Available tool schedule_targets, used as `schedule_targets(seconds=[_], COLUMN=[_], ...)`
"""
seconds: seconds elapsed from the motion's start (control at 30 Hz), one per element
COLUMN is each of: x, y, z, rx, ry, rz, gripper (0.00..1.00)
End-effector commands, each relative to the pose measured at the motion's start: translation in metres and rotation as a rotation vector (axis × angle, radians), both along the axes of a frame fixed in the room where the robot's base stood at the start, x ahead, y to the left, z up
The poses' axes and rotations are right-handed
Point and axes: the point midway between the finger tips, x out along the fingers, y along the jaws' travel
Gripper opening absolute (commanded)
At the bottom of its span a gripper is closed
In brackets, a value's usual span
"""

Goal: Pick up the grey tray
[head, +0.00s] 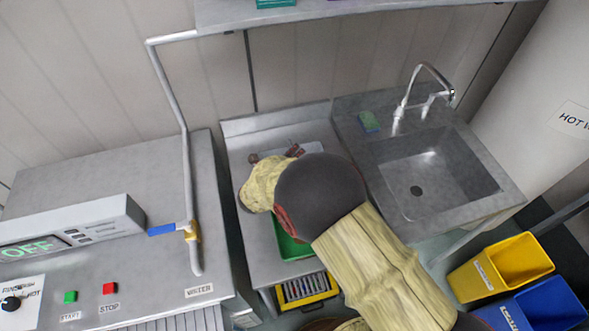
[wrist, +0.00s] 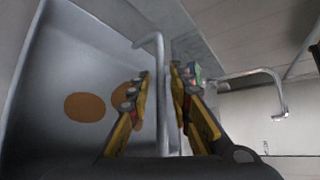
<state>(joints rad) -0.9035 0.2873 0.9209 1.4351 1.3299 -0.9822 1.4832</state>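The grey tray (head: 314,146) lies on the metal counter left of the sink, mostly hidden behind my arm in the head view. In the wrist view a broad grey surface with brown round pieces (wrist: 85,107) fills the left, and a raised light-grey rim (wrist: 162,95) runs along its right side. I take this to be the tray's edge. My gripper (wrist: 161,72) has its fingers apart, one on each side of that rim. A narrow gap seems to show beside the rim; contact cannot be made out. In the head view my arm hides most of the gripper.
A green tray (head: 290,246) sits nearer, partly hidden. The control machine (head: 70,235) with a water pipe (head: 172,90) is left. Yellow (head: 500,268) and blue bins (head: 540,310) stand lower right.

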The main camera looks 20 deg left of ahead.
Motion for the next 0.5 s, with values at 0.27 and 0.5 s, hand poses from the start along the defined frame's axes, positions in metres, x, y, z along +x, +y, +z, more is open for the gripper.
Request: schedule_targets(seconds=[0.27, 0.5], x=[-0.0002, -0.0003], y=[0.0001, 0.0001], z=[0.0, -0.0002], rx=[0.0, -0.001], ry=[0.0, 0.001], rz=[0.0, 0.001], gripper=[0.03, 0.0])
